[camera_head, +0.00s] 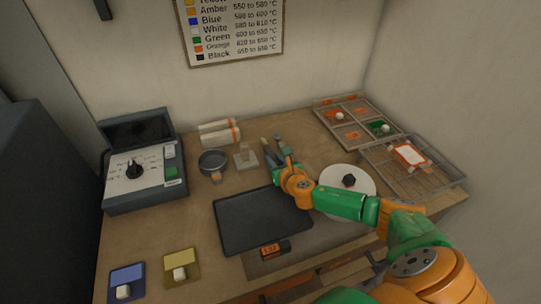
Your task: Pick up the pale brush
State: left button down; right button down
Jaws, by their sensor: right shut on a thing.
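My right gripper (283,157) reaches over the back middle of the table, beyond the black tray. It is shut on a thin, upright thing, which I take to be the pale brush (276,141); the fingers hide much of it. A small pale stand (246,156) is just left of the gripper. At this size I cannot tell whether the brush is clear of the table. My left gripper is not in view.
A black tray (262,222) lies in front, with a small orange-lit display (270,250) at its edge. A white plate (358,176) holds a dark lump. A dark cup (212,162), white rolls (220,133), a kiln-like box (143,168) and wire racks (428,186) stand around.

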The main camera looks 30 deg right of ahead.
notch_tip(320, 180, up, 8)
jog(key=p, duration=0.3)
jog(key=shift+w+d+r, duration=0.1)
jog(key=shift+w+r, duration=0.05)
jog(key=shift+r, duration=0.05)
notch_tip(320, 180, up, 20)
jog(key=p, duration=0.2)
jog(key=shift+f, duration=0.15)
jog(key=c, duration=1.5)
grip_release()
grip_shut()
